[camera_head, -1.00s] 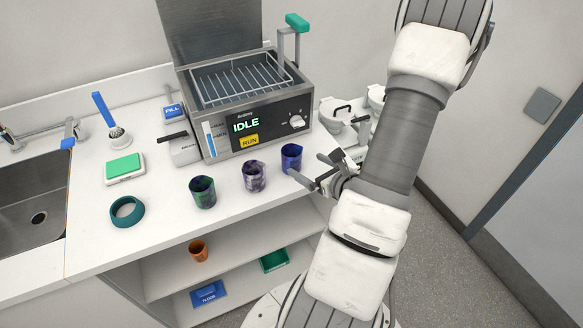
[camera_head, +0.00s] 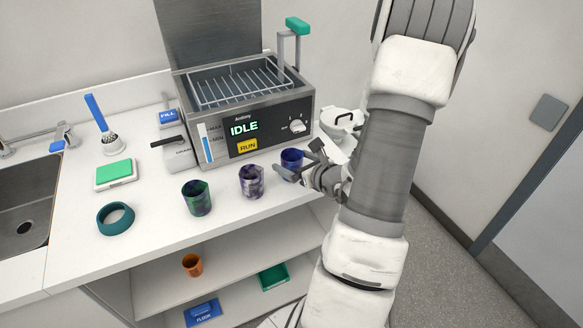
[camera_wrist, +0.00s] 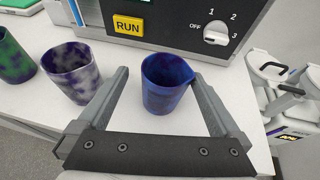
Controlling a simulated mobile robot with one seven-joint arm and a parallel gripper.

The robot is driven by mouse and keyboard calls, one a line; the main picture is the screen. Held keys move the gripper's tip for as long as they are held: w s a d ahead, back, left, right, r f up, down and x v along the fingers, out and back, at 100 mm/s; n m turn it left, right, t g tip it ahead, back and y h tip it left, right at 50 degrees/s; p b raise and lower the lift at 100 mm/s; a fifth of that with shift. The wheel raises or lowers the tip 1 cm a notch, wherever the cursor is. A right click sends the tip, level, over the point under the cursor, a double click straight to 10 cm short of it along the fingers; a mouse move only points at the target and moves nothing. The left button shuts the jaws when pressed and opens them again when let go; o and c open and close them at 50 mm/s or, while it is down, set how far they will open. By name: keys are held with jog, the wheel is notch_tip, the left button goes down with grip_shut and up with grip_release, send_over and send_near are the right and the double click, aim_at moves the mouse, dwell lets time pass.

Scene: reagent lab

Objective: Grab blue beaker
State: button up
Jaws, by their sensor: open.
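The blue beaker (camera_head: 291,163) stands upright on the white counter, the rightmost of three beakers, in front of the machine with the IDLE display. In the wrist view the blue beaker (camera_wrist: 166,84) sits between the two spread fingers of my gripper (camera_wrist: 160,92), nearer the right finger; I cannot tell whether that finger touches it. In the head view my gripper (camera_head: 293,164) is open at the beaker, coming from the right, and a finger passes in front of the beaker's lower part.
A white-purple beaker (camera_head: 251,181) and a green-purple beaker (camera_head: 197,198) stand to the left. The machine (camera_head: 248,110) stands close behind. A teal ring (camera_head: 101,220) and a green-topped box (camera_head: 116,174) lie farther left. White containers (camera_head: 341,121) stand to the right.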

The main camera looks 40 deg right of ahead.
aim_at(286, 157)
jog(key=x, duration=0.5)
jog(key=shift+d+f, duration=0.15)
jog(key=shift+d, duration=0.15)
jog(key=c, duration=1.3)
